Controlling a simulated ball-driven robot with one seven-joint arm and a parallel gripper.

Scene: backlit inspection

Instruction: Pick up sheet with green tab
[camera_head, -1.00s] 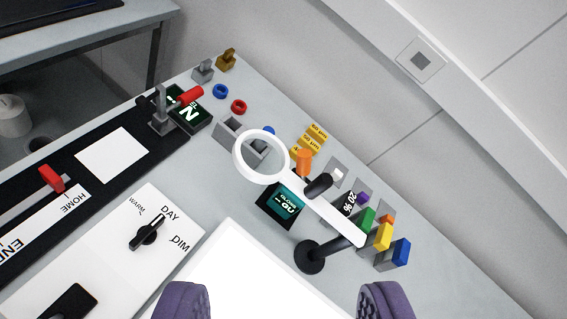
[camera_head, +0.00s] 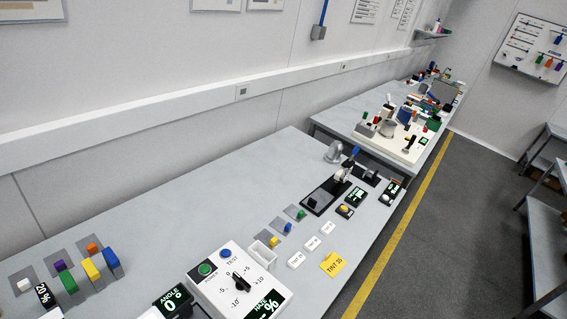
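No sheet that I can make out clearly as having a green tab is in view. A green upright piece (camera_head: 69,284) stands at the lower left of the near table, in a cluster beside a yellow piece (camera_head: 91,269) and a blue piece (camera_head: 111,258). A small green piece (camera_head: 301,213) also sits on a grey square near the middle of the table. I cannot tell whether either is a tab on a sheet. My gripper is out of view.
The near grey table (camera_head: 180,215) has a clear stretch along its back. A white control panel (camera_head: 227,290) with a black knob stands at the front. A yellow card (camera_head: 333,264) lies near the front edge. A second cluttered table (camera_head: 345,122) stands beyond.

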